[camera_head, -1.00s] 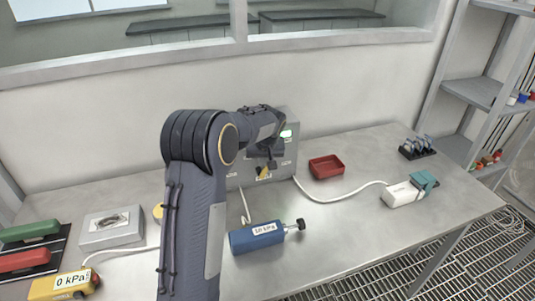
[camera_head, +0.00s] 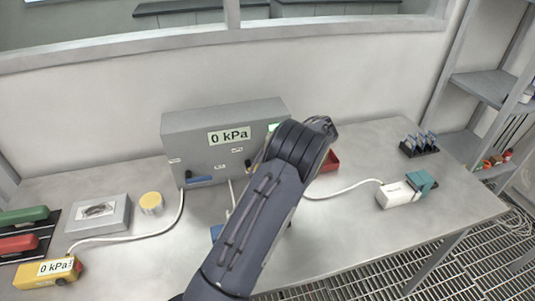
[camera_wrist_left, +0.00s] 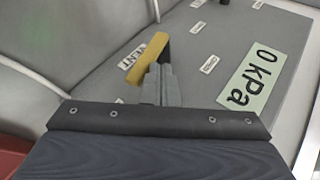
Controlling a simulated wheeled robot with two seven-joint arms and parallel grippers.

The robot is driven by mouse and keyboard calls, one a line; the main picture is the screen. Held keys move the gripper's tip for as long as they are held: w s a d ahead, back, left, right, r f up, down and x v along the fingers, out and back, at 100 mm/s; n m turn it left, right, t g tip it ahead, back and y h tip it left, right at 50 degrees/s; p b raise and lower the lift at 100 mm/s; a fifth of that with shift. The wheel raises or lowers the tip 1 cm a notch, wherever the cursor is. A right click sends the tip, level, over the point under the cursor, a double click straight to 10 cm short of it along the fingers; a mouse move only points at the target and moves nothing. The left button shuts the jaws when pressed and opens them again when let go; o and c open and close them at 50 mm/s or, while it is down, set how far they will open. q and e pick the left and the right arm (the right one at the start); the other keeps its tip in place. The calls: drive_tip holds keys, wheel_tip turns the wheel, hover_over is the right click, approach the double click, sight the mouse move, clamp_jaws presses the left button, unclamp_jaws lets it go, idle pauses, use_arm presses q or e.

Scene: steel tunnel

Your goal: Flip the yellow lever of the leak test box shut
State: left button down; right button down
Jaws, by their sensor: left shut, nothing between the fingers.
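The leak test box (camera_head: 190,130) is a grey box at the back of the bench, with a 0 kPa display. Its yellow lever (camera_wrist_left: 150,53) shows in the left wrist view beside the VENT label, slanted across the box face. My left gripper (camera_wrist_left: 160,80) is shut and empty, its fingertips right at the lever; whether they touch it I cannot tell. In the head view my left arm covers the box's right part, hiding the gripper and most or all of the lever. A blue handle (camera_head: 200,180) sits low on the box's left. My right gripper is not in view.
A red tray (camera_head: 331,161) and a white-teal device (camera_head: 400,195) lie right of my arm. Cables cross the bench. A blue cylinder is mostly hidden behind my arm.

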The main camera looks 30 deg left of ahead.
use_arm(q)
drive_tip(key=shift+w+d+f+g+y+b, duration=0.25)
drive_tip(key=shift+f+g+b, duration=0.1)
drive_tip(key=shift+f, duration=0.1)
drive_tip(key=shift+w+d+f+g+y+b, duration=0.1)
drive_tip(key=shift+f+g+y+b, duration=0.15)
drive_tip(key=shift+f+b, duration=0.15)
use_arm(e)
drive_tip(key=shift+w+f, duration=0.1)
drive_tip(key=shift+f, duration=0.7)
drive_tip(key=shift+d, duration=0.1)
use_arm(q)
drive_tip(key=shift+d, duration=0.1)
